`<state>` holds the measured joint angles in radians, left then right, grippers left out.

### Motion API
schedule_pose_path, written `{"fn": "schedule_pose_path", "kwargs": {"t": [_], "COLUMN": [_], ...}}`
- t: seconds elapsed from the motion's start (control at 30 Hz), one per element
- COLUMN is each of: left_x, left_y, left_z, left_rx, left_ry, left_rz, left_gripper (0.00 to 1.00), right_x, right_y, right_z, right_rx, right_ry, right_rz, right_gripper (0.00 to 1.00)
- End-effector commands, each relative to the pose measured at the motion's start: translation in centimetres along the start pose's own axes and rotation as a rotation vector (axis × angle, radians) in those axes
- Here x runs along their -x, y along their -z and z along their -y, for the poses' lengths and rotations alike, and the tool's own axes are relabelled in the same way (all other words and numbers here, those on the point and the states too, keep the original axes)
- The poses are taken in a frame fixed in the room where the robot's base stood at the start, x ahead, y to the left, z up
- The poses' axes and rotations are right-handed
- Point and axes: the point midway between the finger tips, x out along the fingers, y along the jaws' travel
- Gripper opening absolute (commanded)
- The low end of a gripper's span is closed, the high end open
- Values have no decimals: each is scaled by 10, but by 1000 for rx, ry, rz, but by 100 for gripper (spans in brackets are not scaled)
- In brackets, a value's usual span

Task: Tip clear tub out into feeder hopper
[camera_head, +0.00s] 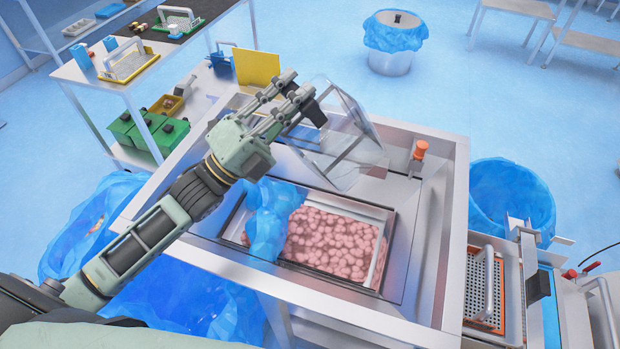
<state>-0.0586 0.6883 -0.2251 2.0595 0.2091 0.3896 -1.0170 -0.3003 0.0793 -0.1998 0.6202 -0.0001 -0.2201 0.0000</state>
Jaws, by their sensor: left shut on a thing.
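The clear tub (350,146) is tilted on its side above the back of the feeder hopper. It looks empty, with only clear walls and edges showing. My left gripper (300,98) is shut on the tub at its upper left side. The feeder hopper (395,225) is a metal frame with a rectangular opening. Many round pink pieces (328,243) lie in the opening. A crumpled blue plastic liner (268,218) lies over the left part of the pieces. My right gripper is not in view.
An orange-topped knob (419,150) stands on the hopper's back right. A blue-lined bin (510,195) is at the right, another (395,38) at the back. A shelf rack (100,70) stands at the left. Metal machinery (540,290) fills the lower right.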

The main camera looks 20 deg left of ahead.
Motion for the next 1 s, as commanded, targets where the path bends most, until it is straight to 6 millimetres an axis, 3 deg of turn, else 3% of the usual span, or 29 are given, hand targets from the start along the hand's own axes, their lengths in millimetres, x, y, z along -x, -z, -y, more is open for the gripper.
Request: {"fn": "schedule_pose_path", "kwargs": {"t": [0.73, 1.0], "left_x": [17, 29], "left_y": [94, 125], "left_z": [-28, -48], "left_rx": [-298, -430], "left_ry": [1, 1], "left_rz": [-177, -254], "left_gripper": [0, 0], "right_x": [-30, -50], "right_y": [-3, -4], "right_z": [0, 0], "right_rx": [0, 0], "right_ry": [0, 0], "right_rz": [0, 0], "right_gripper": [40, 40]}}
